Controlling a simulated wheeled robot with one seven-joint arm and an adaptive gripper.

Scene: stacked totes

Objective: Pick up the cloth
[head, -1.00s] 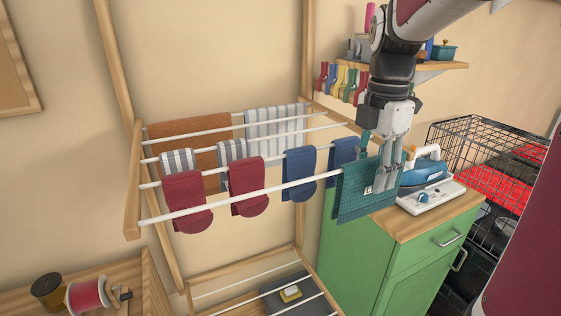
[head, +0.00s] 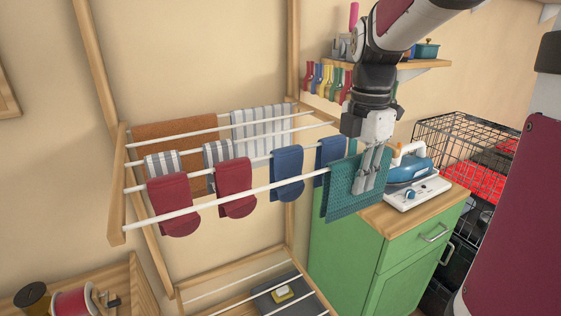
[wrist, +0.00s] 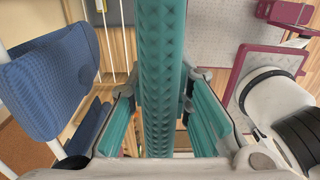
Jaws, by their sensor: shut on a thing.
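The teal cloth (head: 346,200) hangs over the front rod of the wooden drying rack, at its right end. My gripper (head: 366,186) points down at the cloth's right part and is shut on it. In the wrist view the cloth (wrist: 163,75) runs as a narrow band between the fingers of my gripper (wrist: 163,115). The cloth still lies over the rod. The rod under the cloth is hidden.
Blue socks (head: 287,174) hang just left of the cloth, and red socks (head: 234,187) farther left. A blue iron (head: 407,170) stands on the green cabinet (head: 345,257) to the right. A black wire crate (head: 462,150) is behind it.

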